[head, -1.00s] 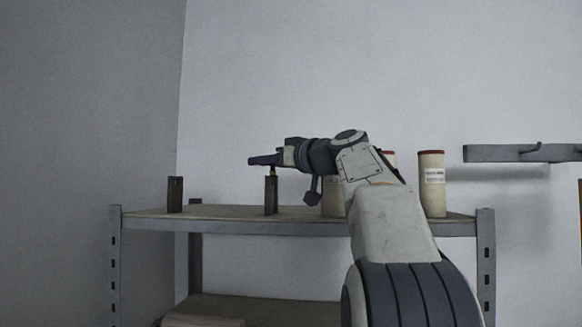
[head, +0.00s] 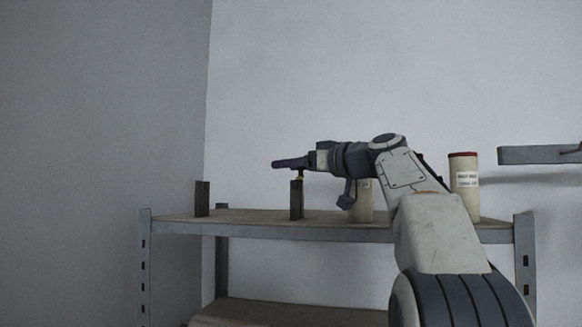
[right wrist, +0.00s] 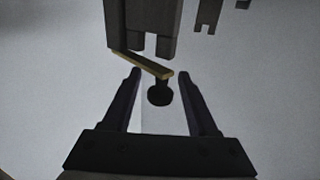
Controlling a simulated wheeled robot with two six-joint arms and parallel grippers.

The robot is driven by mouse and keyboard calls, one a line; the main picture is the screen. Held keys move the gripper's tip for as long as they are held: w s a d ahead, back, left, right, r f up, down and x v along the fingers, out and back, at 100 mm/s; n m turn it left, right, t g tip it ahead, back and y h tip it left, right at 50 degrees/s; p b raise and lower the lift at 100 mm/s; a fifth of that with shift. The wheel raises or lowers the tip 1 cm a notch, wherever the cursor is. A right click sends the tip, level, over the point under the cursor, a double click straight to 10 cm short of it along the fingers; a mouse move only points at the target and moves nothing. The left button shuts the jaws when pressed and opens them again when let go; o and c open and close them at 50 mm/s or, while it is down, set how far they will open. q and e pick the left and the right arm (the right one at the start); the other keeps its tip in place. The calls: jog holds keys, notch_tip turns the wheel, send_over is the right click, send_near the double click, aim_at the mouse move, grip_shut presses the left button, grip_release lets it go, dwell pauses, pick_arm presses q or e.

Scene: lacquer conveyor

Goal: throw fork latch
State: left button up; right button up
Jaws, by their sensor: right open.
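Two dark upright posts stand on the shelf top in the head view, a left post (head: 202,199) and a right post (head: 297,200). In the right wrist view a dark forked post (right wrist: 143,22) comes down from the top. A brass bar (right wrist: 143,65) lies across its slotted end, with a dark round knob (right wrist: 159,94) at the bar's right end. My right gripper (right wrist: 157,74) is open, one finger on each side of the knob, with gaps visible. In the head view my right gripper (head: 285,164) is over the right post, pointing left. My left gripper is not in view.
The grey metal shelf (head: 270,231) carries the posts. A cream canister with a red lid (head: 464,190) stands at the right, and another pale canister (head: 364,207) is partly behind my arm. A grey wall rail (head: 538,155) is at far right. The shelf between the posts is clear.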

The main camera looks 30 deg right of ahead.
jog(key=b+v, duration=0.3)
jog(key=v, duration=0.7)
jog(key=shift+b, duration=0.35)
